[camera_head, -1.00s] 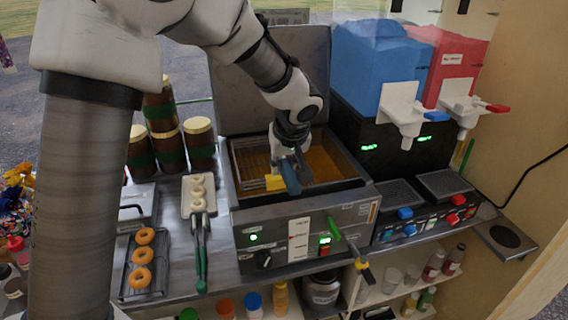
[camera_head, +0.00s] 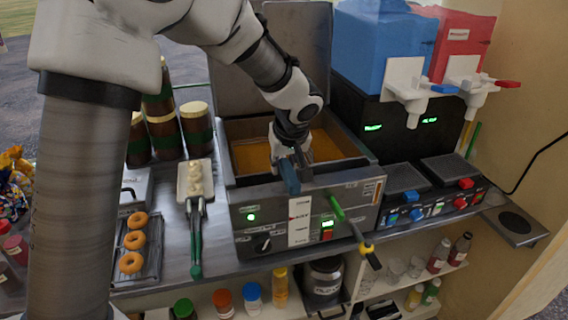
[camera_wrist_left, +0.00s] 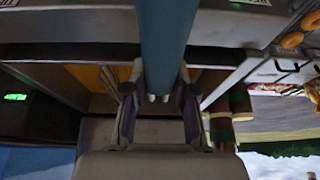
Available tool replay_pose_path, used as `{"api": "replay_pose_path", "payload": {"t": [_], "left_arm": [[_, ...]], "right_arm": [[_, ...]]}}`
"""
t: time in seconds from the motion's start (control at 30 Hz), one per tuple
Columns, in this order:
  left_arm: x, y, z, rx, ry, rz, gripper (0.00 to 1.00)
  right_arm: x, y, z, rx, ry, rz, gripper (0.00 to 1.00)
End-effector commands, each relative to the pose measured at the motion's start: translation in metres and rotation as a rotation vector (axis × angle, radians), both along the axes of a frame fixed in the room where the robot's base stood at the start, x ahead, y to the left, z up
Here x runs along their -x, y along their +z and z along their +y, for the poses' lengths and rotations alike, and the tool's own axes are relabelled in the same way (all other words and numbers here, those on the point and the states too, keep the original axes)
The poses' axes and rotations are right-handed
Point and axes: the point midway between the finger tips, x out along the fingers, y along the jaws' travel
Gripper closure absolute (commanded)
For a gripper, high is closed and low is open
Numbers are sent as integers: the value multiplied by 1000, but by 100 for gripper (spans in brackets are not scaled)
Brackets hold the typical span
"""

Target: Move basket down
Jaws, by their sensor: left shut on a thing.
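My left gripper (camera_head: 290,165) is shut on a blue handle (camera_head: 289,179) at the front of the fryer (camera_head: 268,205). The wrist view shows the blue handle (camera_wrist_left: 166,42) running between the two fingers (camera_wrist_left: 158,112). The handle appears to be the basket's.
Several brown jars (camera_head: 197,130), a tray of doughnuts (camera_head: 133,240) and a long-handled scoop (camera_head: 195,180) stand left. Drink dispensers (camera_head: 385,55) stand right.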

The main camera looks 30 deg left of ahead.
Motion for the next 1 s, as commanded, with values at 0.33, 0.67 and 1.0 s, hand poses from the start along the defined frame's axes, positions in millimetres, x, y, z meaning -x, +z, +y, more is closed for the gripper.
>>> {"api": "replay_pose_path", "payload": {"t": [0.33,0.67,1.0], "left_arm": [[0,-4,0,-1,0,-2,60],[0,-5,0,0,0,1,45],[14,47,-17,-2,1,-7,45]], "right_arm": [[0,-5,0,0,0,0,60],[0,-5,0,0,0,0,60],[0,-5,0,0,0,0,60]]}}
